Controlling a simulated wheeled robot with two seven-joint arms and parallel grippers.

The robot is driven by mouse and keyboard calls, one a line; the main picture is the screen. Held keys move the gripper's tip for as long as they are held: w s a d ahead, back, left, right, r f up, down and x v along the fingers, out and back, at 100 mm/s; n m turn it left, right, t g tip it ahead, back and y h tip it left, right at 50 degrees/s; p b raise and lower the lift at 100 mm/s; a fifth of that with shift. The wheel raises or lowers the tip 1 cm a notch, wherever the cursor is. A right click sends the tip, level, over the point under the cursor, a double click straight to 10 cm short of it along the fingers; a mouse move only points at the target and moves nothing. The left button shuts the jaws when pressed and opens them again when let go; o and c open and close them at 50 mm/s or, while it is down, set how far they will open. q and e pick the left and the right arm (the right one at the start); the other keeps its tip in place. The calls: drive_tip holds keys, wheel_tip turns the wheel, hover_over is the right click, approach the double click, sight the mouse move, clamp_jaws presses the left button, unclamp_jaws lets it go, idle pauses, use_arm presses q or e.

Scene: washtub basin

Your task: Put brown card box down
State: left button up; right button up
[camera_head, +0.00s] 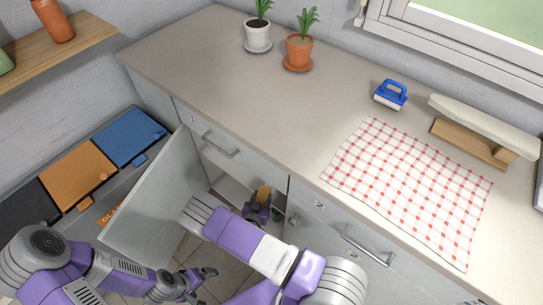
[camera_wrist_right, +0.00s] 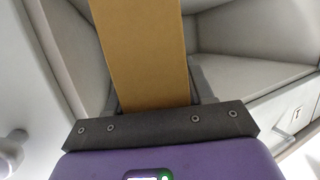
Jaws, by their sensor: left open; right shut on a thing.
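The brown card box (camera_head: 264,192) shows as a small piece inside the open lower cabinet (camera_head: 233,190) in the head view. In the right wrist view the box (camera_wrist_right: 143,50) stands out from the jaws as a long plain brown face. My right gripper (camera_head: 259,203) is shut on the box, at the cabinet opening. Whether the box touches the cabinet floor cannot be told. My left gripper (camera_head: 206,281) is open and empty, low in front of the cabinet door (camera_head: 155,205).
The cabinet door stands open to the left of the opening. Bins with blue (camera_head: 128,137) and orange (camera_head: 77,173) lids stand further left.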

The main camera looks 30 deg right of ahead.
drive_tip(key=r+b+x, duration=0.1)
drive_tip(key=b+x, duration=0.1)
drive_tip(key=x, duration=0.6)
drive_tip(key=r+b+x, duration=0.2)
drive_tip(key=b+x, duration=0.1)
drive_tip(key=x, duration=0.6)
drive_tip(key=shift+w+d+r, duration=0.15)
drive_tip(key=shift+w+d, duration=0.25)
drive_tip(key=shift+d, duration=0.1)
drive_tip(key=o, duration=1)
